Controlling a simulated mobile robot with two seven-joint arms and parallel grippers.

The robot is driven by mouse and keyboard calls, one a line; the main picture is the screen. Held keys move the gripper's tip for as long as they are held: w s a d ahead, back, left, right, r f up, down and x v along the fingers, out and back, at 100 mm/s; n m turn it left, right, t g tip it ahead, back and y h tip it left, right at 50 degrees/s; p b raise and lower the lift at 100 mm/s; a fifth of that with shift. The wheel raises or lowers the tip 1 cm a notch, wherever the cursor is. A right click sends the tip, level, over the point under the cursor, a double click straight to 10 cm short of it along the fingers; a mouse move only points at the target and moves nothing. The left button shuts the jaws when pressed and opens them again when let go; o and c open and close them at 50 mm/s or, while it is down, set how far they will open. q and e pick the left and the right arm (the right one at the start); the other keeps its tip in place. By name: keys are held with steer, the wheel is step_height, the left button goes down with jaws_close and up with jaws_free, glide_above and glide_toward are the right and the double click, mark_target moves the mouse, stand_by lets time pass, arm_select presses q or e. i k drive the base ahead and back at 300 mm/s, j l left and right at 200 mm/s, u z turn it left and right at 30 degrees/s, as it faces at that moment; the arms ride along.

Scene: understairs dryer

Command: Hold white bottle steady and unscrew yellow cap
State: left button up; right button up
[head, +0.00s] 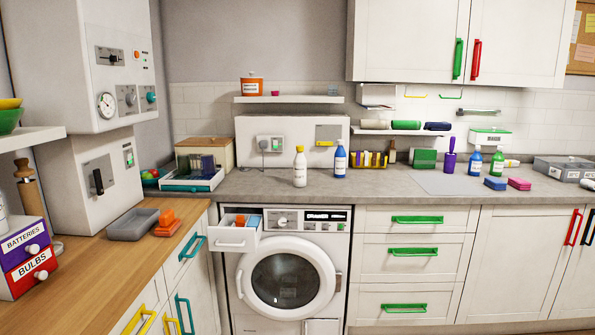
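The white bottle (300,170) stands upright on the grey counter, above the washing machine. Its yellow cap (300,149) is on top of it. A blue bottle (340,162) with a pale cap stands just to its right, with a small gap between them. Neither of my grippers shows in the head view.
The counter (255,185) is clear in front and to the left of the white bottle. A detergent drawer (233,238) is pulled open below. A tray (192,183) lies further left, and a yellow rack (368,160) stands behind right.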

mark_target(299, 161)
steer(key=i+l+u, duration=0.25)
steer(key=i+l, duration=0.35)
steer(key=i, duration=0.3)
steer(key=i+l+u, duration=0.25)
steer(key=i+l, duration=0.6)
